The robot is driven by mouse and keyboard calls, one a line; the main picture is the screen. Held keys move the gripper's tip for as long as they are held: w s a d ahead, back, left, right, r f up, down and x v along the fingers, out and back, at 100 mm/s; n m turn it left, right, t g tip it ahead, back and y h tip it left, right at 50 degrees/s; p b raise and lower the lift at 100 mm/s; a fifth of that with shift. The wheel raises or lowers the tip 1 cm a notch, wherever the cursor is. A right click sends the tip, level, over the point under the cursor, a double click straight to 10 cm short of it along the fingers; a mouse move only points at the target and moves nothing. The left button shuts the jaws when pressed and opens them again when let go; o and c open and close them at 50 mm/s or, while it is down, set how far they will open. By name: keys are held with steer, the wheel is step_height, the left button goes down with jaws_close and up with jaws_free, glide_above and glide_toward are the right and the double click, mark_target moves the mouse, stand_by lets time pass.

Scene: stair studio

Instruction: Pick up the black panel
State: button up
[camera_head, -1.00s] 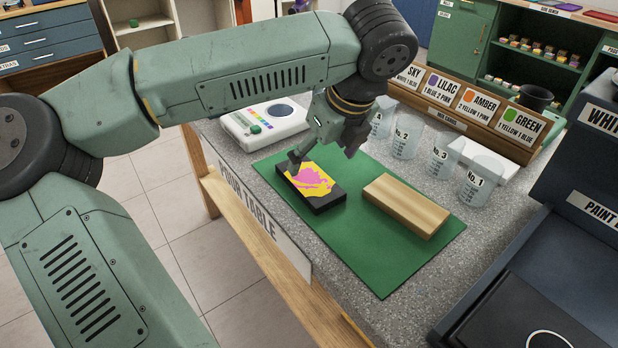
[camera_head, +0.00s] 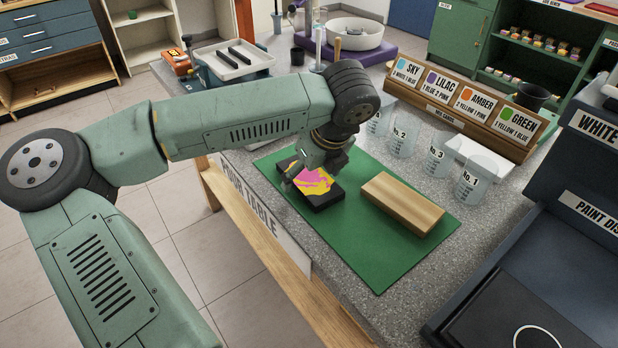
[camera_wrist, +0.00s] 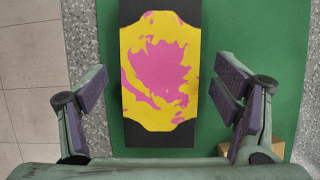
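The black panel (camera_head: 322,199) lies flat on the green mat (camera_head: 378,281), near its left side. A yellow and pink paint pattern covers most of its top and leaves the black ends bare. The panel also shows in the wrist view (camera_wrist: 160,138), lying between the finger pads with a gap on both sides. My gripper (camera_wrist: 160,85) is open and empty, above the panel. In the head view my gripper (camera_head: 312,178) covers part of the panel's far side, and its height above the panel is hard to tell.
A wooden block (camera_head: 402,204) lies on the mat to the right of the panel. Numbered clear cups (camera_head: 437,157) stand behind, before the mix cards rack (camera_head: 460,103). A dark paint dispenser (camera_head: 520,290) stands at the right. The mat's front part is clear.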

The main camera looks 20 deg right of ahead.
steer(key=c, duration=1.2)
steer(key=shift+r, duration=0.15)
